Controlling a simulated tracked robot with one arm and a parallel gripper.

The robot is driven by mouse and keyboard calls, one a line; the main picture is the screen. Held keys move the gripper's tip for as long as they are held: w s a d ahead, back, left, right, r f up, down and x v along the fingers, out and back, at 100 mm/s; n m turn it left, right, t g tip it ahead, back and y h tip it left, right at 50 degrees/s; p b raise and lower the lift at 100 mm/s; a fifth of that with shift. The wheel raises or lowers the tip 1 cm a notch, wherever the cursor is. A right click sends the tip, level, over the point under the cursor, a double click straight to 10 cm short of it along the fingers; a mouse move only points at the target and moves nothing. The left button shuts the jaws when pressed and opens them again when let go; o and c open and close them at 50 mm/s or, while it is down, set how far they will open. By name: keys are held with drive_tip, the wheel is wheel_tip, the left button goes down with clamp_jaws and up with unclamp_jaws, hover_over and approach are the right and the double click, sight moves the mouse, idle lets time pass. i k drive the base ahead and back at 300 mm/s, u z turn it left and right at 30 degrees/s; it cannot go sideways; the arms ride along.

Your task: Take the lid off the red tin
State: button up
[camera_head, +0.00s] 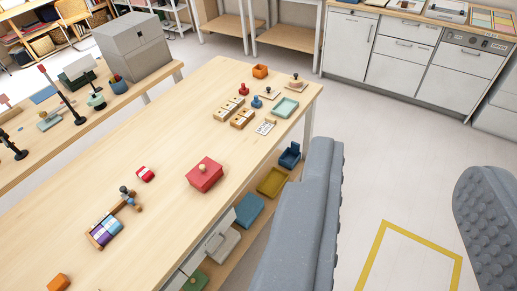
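The red tin (205,178) stands on the long wooden table, near its right edge. It is a boxy red block with a small pale knob (203,167) on top. Its lid appears to be on, but the seam is too small to make out. My gripper (402,160) shows at the right as two large grey fingers with studded pads. They are wide apart with nothing between them. In the picture the fingers are to the right of the tin, and neither touches it.
The wooden table (95,180) also holds a red-and-white block (145,174), a tray of coloured pieces (104,231), orange blocks and stamps. Coloured bins (272,181) sit on a shelf below its right edge. Floor with yellow tape (421,236) lies right. Grey cabinets (393,75) stand behind.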

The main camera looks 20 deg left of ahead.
sight(206, 169)
drive_tip(key=u, duration=0.1)
drive_tip(key=i, duration=1.2)
drive_tip(key=u, duration=0.6)
